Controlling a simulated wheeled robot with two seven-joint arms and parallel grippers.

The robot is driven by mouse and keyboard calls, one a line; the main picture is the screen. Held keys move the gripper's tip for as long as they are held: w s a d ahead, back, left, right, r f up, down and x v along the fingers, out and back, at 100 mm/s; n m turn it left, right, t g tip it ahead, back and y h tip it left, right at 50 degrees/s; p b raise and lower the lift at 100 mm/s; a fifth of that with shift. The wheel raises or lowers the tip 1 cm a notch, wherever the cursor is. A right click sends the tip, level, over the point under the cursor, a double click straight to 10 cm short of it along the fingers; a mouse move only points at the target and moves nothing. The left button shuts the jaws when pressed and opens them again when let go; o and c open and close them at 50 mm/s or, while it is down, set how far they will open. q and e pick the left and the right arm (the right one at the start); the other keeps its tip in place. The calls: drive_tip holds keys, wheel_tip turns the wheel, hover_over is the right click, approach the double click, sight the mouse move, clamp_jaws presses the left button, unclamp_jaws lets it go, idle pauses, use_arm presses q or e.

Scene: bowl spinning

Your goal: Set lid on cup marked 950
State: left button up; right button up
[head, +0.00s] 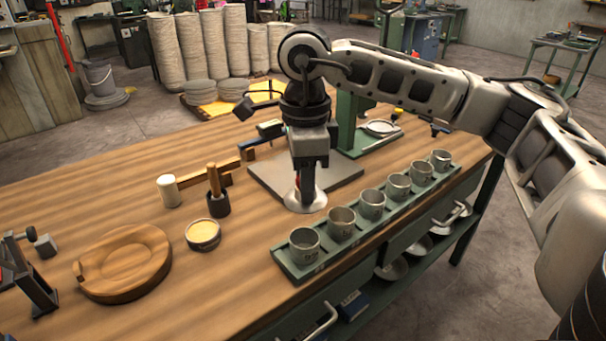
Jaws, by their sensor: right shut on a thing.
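My right gripper (307,186) points down and is shut on the lid (313,207), a round pale metal disc. Fingers hide the lid's middle, and a bit of red shows there. Several grey metal cups stand upright and open in a green rack along the table's front edge. They run from the near left cup (304,245) to the far right cup (441,160). The cups carry dark markings too small to read, so I cannot tell which is 950. My left gripper is not in view.
The green rack (290,270) edges the table. Left of the lid stand a bowl (203,236), a dark pot with a wooden handle (217,200) and a white cylinder (169,191). A round wooden block (125,265) and dark metal fixture (32,280) lie farther left.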

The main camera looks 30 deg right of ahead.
sight(305, 208)
wheel_tip(305, 208, down, 4)
drive_tip(key=shift+r+b, duration=0.15)
drive_tip(key=shift+b, duration=0.9)
drive_tip(key=shift+f+b, duration=0.5)
drive_tip(key=shift+f, duration=0.25)
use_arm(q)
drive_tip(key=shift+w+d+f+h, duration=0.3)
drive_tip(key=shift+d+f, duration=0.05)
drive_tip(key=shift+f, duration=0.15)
use_arm(e)
drive_tip(key=shift+f, duration=0.4)
use_arm(q)
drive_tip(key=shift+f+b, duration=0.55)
drive_tip(key=shift+b, duration=0.15)
use_arm(e)
drive_tip(key=shift+w+a+f, duration=0.1)
drive_tip(key=shift+f, duration=0.4)
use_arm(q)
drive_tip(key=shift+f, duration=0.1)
use_arm(e)
drive_tip(key=shift+f, duration=0.15)
use_arm(q)
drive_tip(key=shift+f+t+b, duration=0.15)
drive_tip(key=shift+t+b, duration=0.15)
drive_tip(key=shift+b, duration=0.15)
use_arm(e)
drive_tip(key=shift+f, duration=0.3)
